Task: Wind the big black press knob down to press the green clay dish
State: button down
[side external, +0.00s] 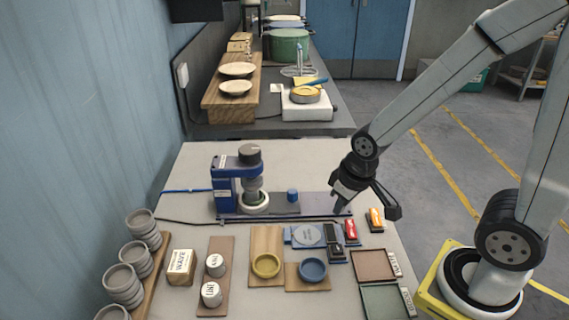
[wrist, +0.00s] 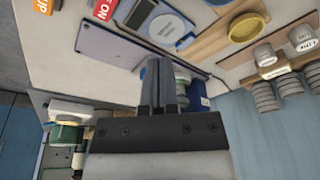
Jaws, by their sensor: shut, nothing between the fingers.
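The big black press knob (side external: 249,153) tops the blue press (side external: 224,188) at the left of the worktable. Below its grey stem is a round white base (side external: 256,203) with a thin green edge showing, likely the clay dish, mostly hidden by the press head. My gripper (side external: 341,207) is shut and empty, pointing down over the right end of the press's dark plate, well to the right of the knob. In the wrist view the closed fingers (wrist: 163,88) partly cover the blue press (wrist: 197,97); the knob cannot be made out there.
A small blue cylinder (side external: 292,196) stands on the plate between press and gripper. In front are a blue scale (side external: 308,236), red (side external: 351,230) and orange (side external: 376,218) labelled blocks, and yellow (side external: 266,265) and blue (side external: 313,270) dishes. Stacked grey cups (side external: 122,285) line the left.

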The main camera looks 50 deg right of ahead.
jog(key=c, duration=0.7)
grip_release()
jog(key=shift+w, duration=0.1)
jog(key=o, duration=0.3)
jog(key=shift+w+r, duration=0.15)
jog(key=shift+w, duration=0.05)
jog(key=o, duration=0.4)
jog(key=shift+w+a+r+n, duration=0.1)
jog(key=shift+w+n, duration=0.35)
jog(key=shift+n, duration=0.05)
notch_tip(320, 180, up, 10)
jog(key=f+n+g+h, duration=0.1)
jog(key=n+g+h, duration=0.25)
jog(key=n, duration=1.25)
send_over(249, 149)
jog(key=a, duration=0.3)
jog(key=shift+s+d+r+t+h, duration=0.25)
jog(key=shift+s+t+h, duration=0.1)
jog(key=shift+s+t, duration=0.1)
jog(key=shift+w+a+r+n, duration=0.15)
jog(key=shift+w+r+n, duration=0.2)
jog(key=shift+w+n, duration=0.15)
jog(key=shift+f, duration=0.1)
jog(key=shift+x, duration=3.8)
